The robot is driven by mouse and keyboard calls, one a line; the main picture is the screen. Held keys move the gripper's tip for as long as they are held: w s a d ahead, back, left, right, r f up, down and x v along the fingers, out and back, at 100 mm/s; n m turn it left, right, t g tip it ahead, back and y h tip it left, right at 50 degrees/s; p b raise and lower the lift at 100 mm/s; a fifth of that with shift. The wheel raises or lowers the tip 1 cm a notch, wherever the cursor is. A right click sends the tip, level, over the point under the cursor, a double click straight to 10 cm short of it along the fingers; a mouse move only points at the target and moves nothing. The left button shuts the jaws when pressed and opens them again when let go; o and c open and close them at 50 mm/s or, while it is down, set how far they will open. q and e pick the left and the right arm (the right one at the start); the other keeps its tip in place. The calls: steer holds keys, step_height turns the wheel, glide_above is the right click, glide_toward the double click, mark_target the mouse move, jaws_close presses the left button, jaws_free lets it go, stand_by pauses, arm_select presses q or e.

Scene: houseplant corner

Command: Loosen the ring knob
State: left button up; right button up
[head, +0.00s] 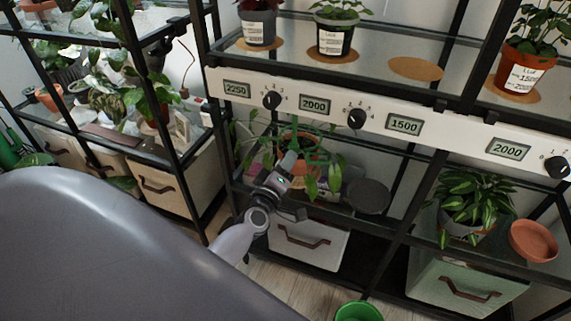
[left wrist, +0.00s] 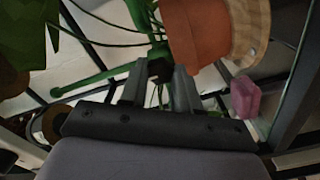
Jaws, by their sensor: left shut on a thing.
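My left gripper (head: 287,166) reaches into the lower shelf bay, just in front of a trailing plant in a terracotta pot (head: 299,137). In the left wrist view my left gripper's two fingers (left wrist: 160,80) are closed on a small dark knob (left wrist: 160,69). The knob sits on thin green rods (left wrist: 95,80), close beside the terracotta pot (left wrist: 196,35). In the head view the knob is hidden behind the gripper and leaves. I cannot tell from one moment whether the knob is loose or tight. My right gripper is in neither view.
A white rail with dials and number displays (head: 314,104) runs above the bay. A dark round disc (head: 368,196) lies right of the gripper. A pink block (left wrist: 244,97) is near the right finger. Black shelf posts stand on both sides.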

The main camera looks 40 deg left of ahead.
arm_select(q)
steer(key=n+b, duration=0.2)
steer(key=n, duration=1.4)
steer(key=shift+r, duration=0.1)
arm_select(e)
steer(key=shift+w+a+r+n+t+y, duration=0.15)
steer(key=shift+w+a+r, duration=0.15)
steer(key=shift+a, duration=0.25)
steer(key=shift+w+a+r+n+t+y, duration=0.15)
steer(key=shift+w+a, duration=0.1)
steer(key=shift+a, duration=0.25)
arm_select(q)
steer(key=shift+n, duration=0.4)
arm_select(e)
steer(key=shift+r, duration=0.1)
arm_select(q)
steer(key=o, duration=1.1)
steer(key=shift+c, duration=0.2)
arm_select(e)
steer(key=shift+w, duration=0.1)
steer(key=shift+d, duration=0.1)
